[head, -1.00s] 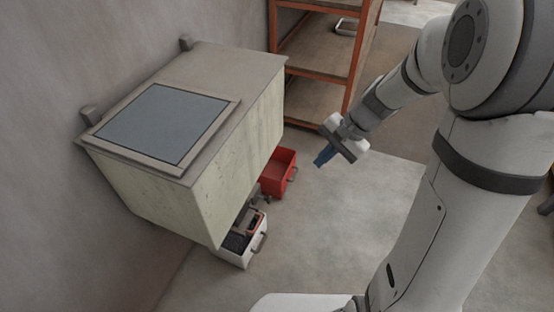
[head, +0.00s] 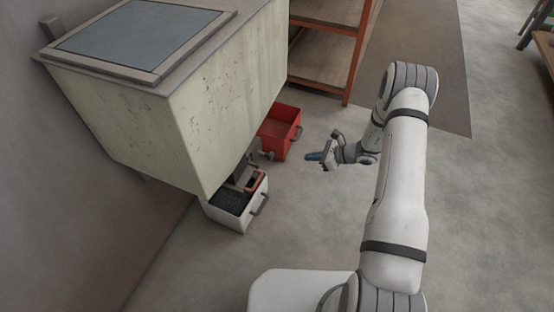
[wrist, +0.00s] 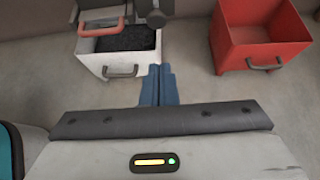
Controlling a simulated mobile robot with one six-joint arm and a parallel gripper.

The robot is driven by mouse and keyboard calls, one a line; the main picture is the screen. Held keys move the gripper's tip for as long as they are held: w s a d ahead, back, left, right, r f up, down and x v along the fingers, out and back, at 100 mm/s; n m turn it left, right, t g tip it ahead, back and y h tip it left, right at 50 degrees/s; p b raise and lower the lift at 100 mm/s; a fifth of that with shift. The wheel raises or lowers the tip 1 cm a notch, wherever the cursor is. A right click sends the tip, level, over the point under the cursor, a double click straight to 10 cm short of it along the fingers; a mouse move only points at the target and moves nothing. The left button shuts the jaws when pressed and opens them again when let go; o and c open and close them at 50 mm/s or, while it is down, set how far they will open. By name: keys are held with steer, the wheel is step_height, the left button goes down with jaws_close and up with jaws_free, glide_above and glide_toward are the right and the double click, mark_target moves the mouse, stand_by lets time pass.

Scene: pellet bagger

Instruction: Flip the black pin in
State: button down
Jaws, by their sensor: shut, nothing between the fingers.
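My gripper (head: 309,156) has blue fingers and is shut and empty. It is low over the floor, to the right of the bagger (head: 225,110) and apart from it. The wrist view shows the closed blue fingertips (wrist: 158,72) pointing toward the gap between two bins. Dark grey fittings (wrist: 153,12) hang under the bagger at the top edge of the wrist view, straight beyond the fingertips. The black pin cannot be told apart from these fittings. An orange-red framed part (wrist: 100,24) is beside them, above the white bin (wrist: 97,64).
The white bin holds black pellets (wrist: 122,40). A red bin (head: 290,117) stands farther back and looks empty; it is at the right in the wrist view. An orange shelf rack (head: 325,50) stands behind. The floor around my gripper is clear.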

steer(key=b, duration=0.5)
glide_toward(269, 155)
steer(key=w+a+f, duration=0.2)
steer(key=a+f, duration=0.1)
steer(key=f, duration=0.2)
steer(key=shift+w+a, duration=0.35)
steer(key=shift+w, duration=0.05)
